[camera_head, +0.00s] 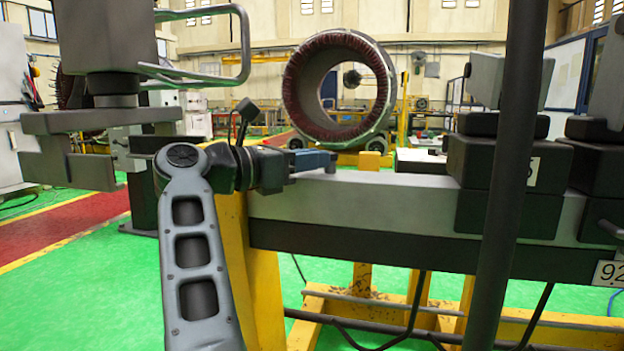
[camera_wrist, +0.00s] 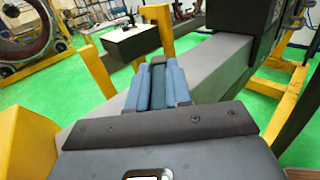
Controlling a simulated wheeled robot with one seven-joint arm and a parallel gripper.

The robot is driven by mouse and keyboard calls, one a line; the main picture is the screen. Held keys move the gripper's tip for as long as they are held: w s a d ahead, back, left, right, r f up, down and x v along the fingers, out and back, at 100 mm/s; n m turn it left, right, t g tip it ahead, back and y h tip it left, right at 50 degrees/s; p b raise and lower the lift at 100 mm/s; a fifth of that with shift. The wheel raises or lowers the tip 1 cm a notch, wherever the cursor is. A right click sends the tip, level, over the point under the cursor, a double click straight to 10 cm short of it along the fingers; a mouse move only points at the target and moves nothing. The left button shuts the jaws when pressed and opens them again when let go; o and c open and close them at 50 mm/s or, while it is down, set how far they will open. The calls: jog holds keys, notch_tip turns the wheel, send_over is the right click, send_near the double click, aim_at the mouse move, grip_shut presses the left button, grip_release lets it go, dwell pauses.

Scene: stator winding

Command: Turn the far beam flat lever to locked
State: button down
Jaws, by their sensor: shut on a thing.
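My gripper (camera_head: 322,160) has blue fingers and sits at the left end of the grey beam (camera_head: 400,205), at about the height of its top.
Dark clamp blocks (camera_head: 500,165) stand on the beam to the right. A yellow stand (camera_head: 250,270) supports the beam. Green floor lies around.

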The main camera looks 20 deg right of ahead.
jog(key=shift+w+m+g+b, duration=0.15)
jog(key=shift+m+g+b, duration=0.2)
jog(key=shift+m+g, duration=0.25)
jog(key=c, duration=1)
grip_release()
jog(key=shift+c, duration=0.2)
jog(key=s+a, duration=0.1)
jog(key=a, duration=0.6)
jog(key=shift+a, duration=0.4)
jog(key=shift+c, duration=0.4)
